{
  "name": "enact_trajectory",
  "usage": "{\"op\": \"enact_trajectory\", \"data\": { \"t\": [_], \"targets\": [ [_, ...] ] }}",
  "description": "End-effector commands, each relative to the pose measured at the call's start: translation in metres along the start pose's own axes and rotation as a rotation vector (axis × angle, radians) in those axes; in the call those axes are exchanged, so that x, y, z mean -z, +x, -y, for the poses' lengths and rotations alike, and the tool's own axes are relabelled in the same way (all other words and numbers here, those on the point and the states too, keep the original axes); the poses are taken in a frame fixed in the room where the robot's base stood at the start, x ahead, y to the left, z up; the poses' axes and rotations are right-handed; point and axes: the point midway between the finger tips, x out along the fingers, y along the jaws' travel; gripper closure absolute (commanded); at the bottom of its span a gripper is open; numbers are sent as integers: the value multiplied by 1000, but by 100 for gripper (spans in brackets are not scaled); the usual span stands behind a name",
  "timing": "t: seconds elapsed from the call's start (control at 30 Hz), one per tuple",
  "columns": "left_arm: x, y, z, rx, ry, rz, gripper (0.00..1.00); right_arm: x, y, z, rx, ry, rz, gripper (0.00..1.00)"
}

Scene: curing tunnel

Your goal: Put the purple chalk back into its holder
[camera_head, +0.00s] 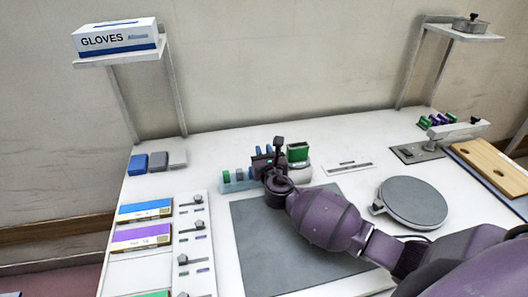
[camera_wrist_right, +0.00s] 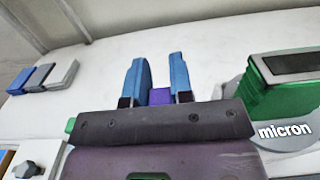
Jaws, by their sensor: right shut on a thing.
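My right gripper (camera_head: 264,151) reaches in from the lower right over the back of the grey mat. In the right wrist view its two blue fingers (camera_wrist_right: 158,78) are shut on the purple chalk (camera_wrist_right: 160,97), of which only a short block shows between them. The chalk is hidden in the head view. The pale blue holder (camera_head: 236,187) stands directly left of the gripper, with a green piece and a greyish piece showing in it. The gripper covers the holder's right end, so I cannot tell whether the chalk touches it. My left gripper is out of view.
A green block on a white base, labelled micron (camera_wrist_right: 285,131), stands close right of the gripper. The grey mat (camera_head: 290,250) lies below the arm. A round grey plate (camera_head: 413,200) is at right. Blue and grey boxes (camera_head: 158,161) stand at back left.

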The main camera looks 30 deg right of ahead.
Motion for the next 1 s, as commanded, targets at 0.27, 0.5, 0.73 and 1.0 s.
{"op": "enact_trajectory", "data": {
  "t": [0.27,0.5,0.73,1.0],
  "targets": [
    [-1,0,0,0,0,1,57,0,0,0,0,0,0,100],
    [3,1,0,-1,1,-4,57,0,0,0,0,0,0,100],
    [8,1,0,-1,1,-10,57,0,0,0,0,1,0,100],
    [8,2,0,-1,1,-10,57,0,0,0,0,0,0,100]
  ]
}}
